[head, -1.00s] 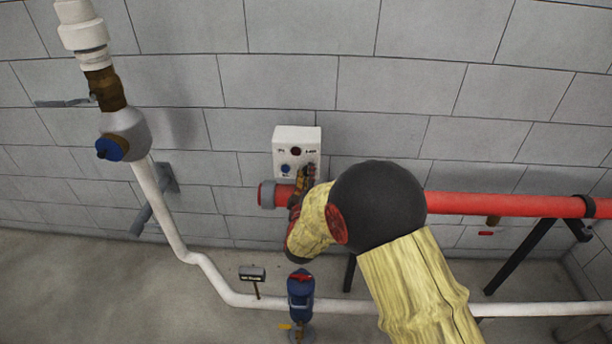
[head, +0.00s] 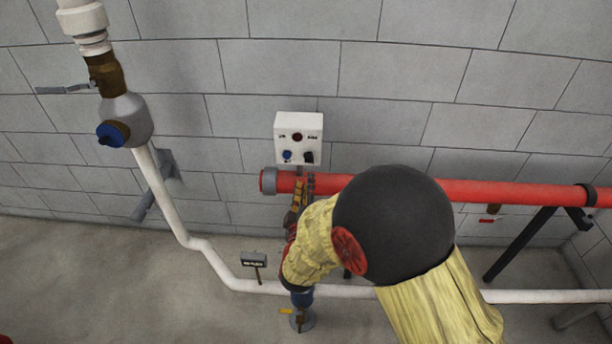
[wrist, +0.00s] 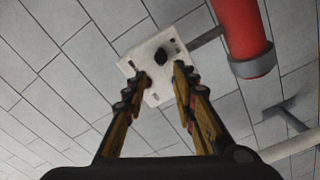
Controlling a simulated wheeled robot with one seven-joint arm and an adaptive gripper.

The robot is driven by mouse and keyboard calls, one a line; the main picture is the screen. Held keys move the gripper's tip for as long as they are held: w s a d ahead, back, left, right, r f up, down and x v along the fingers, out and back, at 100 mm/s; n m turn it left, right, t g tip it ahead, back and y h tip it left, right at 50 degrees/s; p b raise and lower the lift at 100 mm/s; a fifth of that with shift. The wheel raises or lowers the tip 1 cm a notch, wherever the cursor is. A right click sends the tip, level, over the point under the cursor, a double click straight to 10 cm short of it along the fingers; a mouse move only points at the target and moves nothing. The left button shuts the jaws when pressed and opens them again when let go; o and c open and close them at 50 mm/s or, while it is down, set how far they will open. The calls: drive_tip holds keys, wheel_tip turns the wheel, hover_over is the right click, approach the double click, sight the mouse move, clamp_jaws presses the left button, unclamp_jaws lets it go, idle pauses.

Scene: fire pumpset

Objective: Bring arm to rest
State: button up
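My arm, with yellow sleeves and a large black joint, reaches forward from the lower right in the head view. My gripper (head: 303,187) is in front of the red pipe, just below the white control box. In the wrist view my gripper (wrist: 164,82) has its two fingers apart with nothing between them. The box (wrist: 160,52) also shows beyond the fingertips in the wrist view, with a gap between.
A red pipe (head: 480,191) runs along the wall behind my arm. A white pipe (head: 165,195) with a blue-capped valve (head: 113,133) stands at left.

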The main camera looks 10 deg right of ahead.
drive_tip(key=shift+s+a, duration=0.2)
drive_tip(key=shift+s, duration=0.35)
